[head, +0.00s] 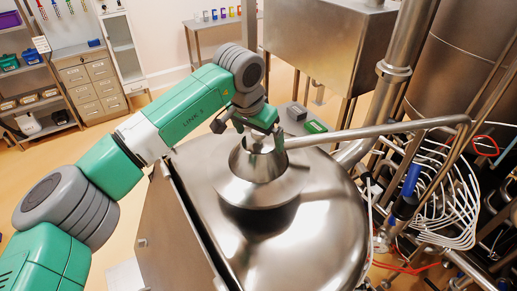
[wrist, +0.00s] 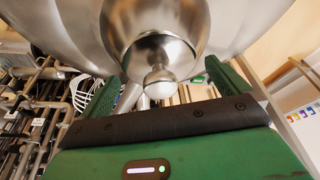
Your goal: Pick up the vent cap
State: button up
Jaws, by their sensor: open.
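The vent cap appears to be the shiny metal piece with a round knob (wrist: 158,82) in the wrist view. In the head view, the cap (head: 255,147) sits at the top of the metal neck on the hopper lid, partly hidden by my gripper. My gripper (head: 262,132) is at the neck's top. In the wrist view, its two green fingers are spread, one on each side of the knob, with visible gaps. I cannot tell how deep the knob lies between them. Nothing is held.
The domed hopper lid (head: 300,225) spreads below the neck. A metal pipe (head: 375,131) runs right from near the neck. Pipes and coiled white hoses (head: 450,195) crowd the right. A steel tank (head: 325,45) stands behind. Drawers (head: 92,85) are at the back left.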

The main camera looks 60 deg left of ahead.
jog(key=shift+f, duration=0.1)
jog(key=c, duration=1.5)
